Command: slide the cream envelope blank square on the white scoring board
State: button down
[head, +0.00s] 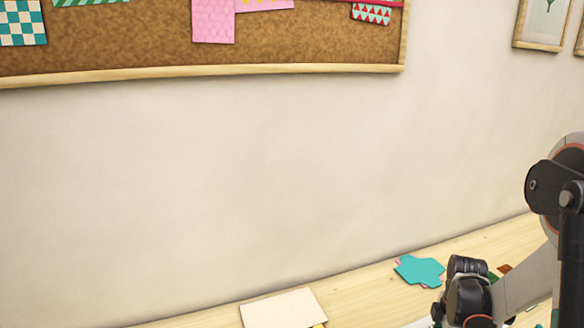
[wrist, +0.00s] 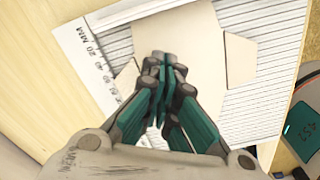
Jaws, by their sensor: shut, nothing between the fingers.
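The cream envelope blank (wrist: 192,35) lies on the white scoring board (wrist: 268,28) in the wrist view, with a flap out at the right (wrist: 240,60) and another at the left. The board has fine dark lines and a millimetre scale along its left side. The blank covers the board's middle. I cannot tell whether it sits exactly square to the lines. My gripper (wrist: 162,58) is shut and empty, its teal-sided fingers over the blank and hiding its near part. I cannot tell whether the fingertips touch it. The head view does not clearly show the blank.
In the head view, a teal cross-shaped paper (head: 420,270) lies on the wooden table (head: 370,290), and a pale cream sheet (head: 284,308) lies farther left. The wall with a corkboard (head: 300,50) rises behind.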

jog(key=shift+r+p, duration=1.25)
jog(key=shift+r, duration=1.1)
